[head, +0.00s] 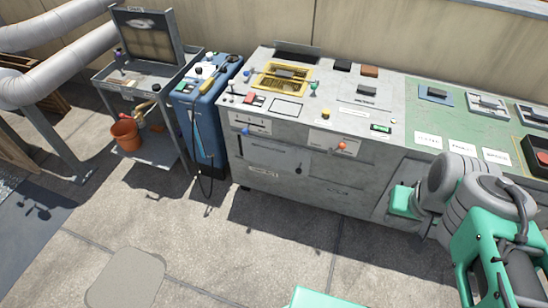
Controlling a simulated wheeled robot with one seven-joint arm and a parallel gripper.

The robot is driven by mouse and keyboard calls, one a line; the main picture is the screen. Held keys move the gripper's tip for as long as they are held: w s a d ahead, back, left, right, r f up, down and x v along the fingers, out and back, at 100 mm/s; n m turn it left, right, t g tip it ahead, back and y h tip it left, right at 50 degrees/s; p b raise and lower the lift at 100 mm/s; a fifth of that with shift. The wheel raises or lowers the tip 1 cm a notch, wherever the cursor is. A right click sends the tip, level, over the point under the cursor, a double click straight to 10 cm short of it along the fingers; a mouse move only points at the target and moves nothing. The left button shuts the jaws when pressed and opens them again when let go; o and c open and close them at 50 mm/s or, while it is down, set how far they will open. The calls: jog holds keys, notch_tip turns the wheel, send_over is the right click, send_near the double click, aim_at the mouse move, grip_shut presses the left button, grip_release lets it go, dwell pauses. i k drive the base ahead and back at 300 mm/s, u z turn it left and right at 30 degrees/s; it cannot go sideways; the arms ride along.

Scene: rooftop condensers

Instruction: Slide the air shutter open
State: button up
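The grey cabinet (300,170) stands against the wall, with controls on its top and front. I cannot tell for certain which part is the air shutter. The front carries a flat grey panel (272,158) below a white plate with a blue knob (246,130). To its right, a second pale plate carries an orange knob (342,146). The top has a yellow-framed opening (283,77) with a dark grille-like part in it. My grey and green arm is folded at the right, in front of the cabinet. I cannot make out any gripper fingers.
A blue unit (203,110) with a hanging black cable stands left of the cabinet. Left of that is a grey cart (150,75) with an orange bucket (126,134). A green-topped bench section (450,115) adjoins the cabinet at the right. The paved floor in front is clear.

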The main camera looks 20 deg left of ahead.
aim_at(259, 152)
jog(key=z, duration=0.15)
jog(key=k, duration=0.35)
jog(key=u, duration=0.85)
jog(key=i, duration=1.3)
jog(key=z, duration=0.1)
